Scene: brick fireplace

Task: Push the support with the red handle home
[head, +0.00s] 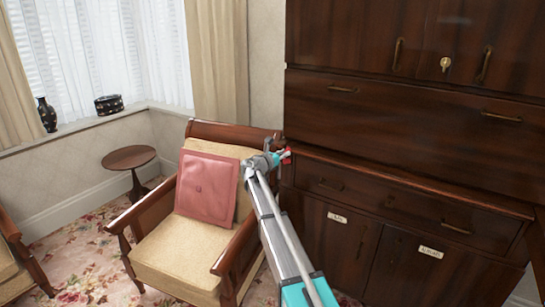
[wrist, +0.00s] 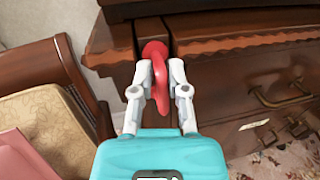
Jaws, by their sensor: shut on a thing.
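The red handle (wrist: 158,72) sits between the two white fingers of my gripper (wrist: 160,88) in the wrist view, and the fingers are shut on it. It is on the front end of a narrow brown wooden support (wrist: 150,29) at the left end of the dark wooden cabinet (wrist: 236,80). Narrow dark gaps show at the support's sides. How far it stands out is hard to tell. In the head view, my gripper (head: 277,158) is at the cabinet's left front edge, with a bit of the red handle (head: 287,154) showing; my arm hides part of the area.
A wooden armchair (head: 176,252) with a pink cushion (head: 208,188) stands close at the left of the cabinet. A small round table (head: 129,157) is behind it near the window. Labelled cabinet doors (head: 335,240) are below the drawer (head: 385,205).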

